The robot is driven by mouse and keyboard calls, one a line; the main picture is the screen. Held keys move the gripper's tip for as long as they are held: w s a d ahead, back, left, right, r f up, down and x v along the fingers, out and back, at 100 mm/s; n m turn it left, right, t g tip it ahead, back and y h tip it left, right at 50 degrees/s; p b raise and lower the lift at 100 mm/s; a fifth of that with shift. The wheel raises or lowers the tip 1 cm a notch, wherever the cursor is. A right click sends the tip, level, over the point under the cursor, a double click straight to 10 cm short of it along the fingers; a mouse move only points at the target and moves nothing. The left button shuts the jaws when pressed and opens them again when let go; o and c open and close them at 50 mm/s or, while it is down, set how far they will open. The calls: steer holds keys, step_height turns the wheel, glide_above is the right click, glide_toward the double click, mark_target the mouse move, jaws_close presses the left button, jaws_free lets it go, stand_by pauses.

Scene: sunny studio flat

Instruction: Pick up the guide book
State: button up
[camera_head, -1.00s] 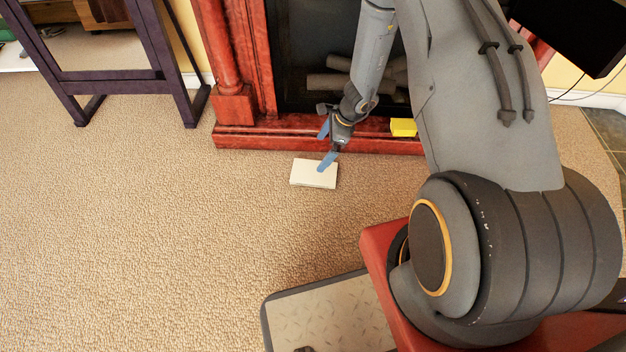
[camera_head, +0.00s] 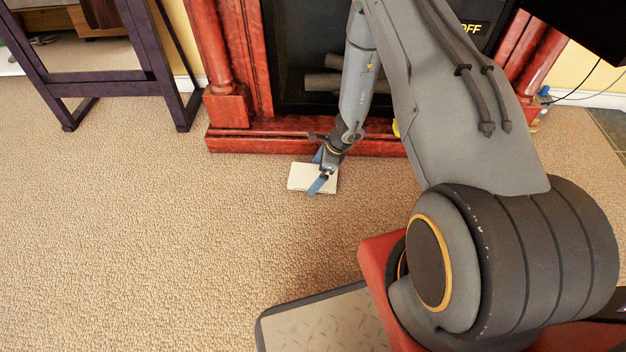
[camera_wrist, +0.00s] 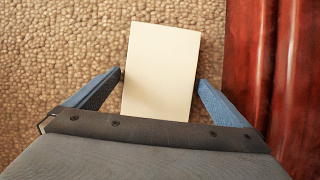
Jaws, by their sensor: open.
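The guide book (camera_head: 304,177) is a flat, cream-coloured block lying on the carpet in front of the fireplace. In the wrist view the book (camera_wrist: 161,70) lies between the two blue fingers, its near end hidden by the gripper body. My gripper (camera_head: 317,175) is open over the right part of the book in the head view. In the wrist view my gripper (camera_wrist: 160,80) has a finger on each side of the book, with a narrow gap at the left and right edges. I cannot tell how high the fingertips are above the carpet.
The red wooden fireplace base (camera_head: 260,140) runs just behind the book, and shows close along the right side in the wrist view (camera_wrist: 250,60). A dark purple wooden stand (camera_head: 110,85) is at the far left. The carpet (camera_head: 150,240) is clear in front and left.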

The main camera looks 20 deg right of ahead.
steer(key=c, duration=1.1)
